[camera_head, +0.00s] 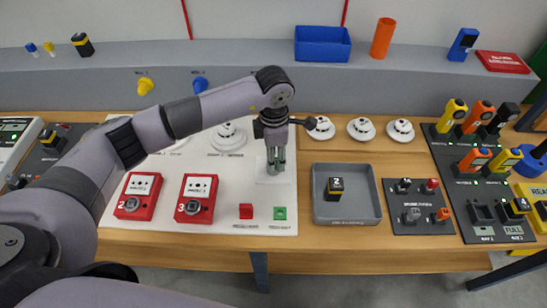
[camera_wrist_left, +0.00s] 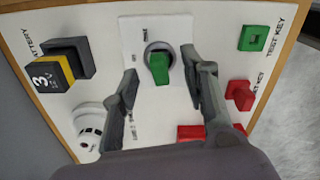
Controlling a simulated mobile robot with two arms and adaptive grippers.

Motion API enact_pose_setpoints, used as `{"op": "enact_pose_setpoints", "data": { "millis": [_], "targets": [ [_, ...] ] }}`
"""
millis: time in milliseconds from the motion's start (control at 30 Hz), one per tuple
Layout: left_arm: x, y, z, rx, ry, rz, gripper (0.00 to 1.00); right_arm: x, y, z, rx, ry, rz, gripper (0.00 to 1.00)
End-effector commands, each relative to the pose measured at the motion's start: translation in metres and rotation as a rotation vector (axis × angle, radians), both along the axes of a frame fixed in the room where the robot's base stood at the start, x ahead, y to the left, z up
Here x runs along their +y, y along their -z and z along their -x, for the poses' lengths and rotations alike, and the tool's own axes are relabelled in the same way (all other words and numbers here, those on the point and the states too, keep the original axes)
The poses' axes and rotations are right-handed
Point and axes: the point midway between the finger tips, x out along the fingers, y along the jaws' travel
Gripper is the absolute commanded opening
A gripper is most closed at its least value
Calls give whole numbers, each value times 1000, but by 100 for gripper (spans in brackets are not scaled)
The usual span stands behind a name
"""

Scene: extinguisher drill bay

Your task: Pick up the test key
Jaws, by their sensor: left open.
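The green test key (camera_wrist_left: 161,68) stands in a round grey key switch on a white plate (camera_wrist_left: 135,35) in the left wrist view. My left gripper (camera_head: 276,158) is above this plate in the head view, pointing down. In the left wrist view its two fingers are apart, one on each side of the key; I cannot tell whether either touches it. A green square holder (camera_wrist_left: 253,38), labelled TEST KEY, sits at upper right and looks empty. It also shows in the head view (camera_head: 280,213). My right gripper is not in view.
A red holder (camera_wrist_left: 239,95) is close to the right finger. A battery marked 3 (camera_wrist_left: 45,76) and a white detector (camera_wrist_left: 92,122) stand at left. In the head view, red call points (camera_head: 197,199) are left and a grey tray (camera_head: 368,214) is right.

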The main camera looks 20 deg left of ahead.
Motion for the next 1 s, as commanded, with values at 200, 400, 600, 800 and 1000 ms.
{"op": "enact_pose_setpoints", "data": {
  "millis": [200, 400, 600, 800, 1000],
  "targets": [
    [0, 20, 0, 0, 0, 1, 41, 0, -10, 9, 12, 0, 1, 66],
    [0, 22, 0, 0, 0, 1, 41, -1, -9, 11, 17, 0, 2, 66],
    [0, 21, 0, 0, 0, 1, 29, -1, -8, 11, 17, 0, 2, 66],
    [0, 21, 0, 0, 0, 1, 16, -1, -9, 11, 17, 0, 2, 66],
    [0, 21, 0, 0, 0, 1, 2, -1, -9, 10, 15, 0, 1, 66]
  ]
}}
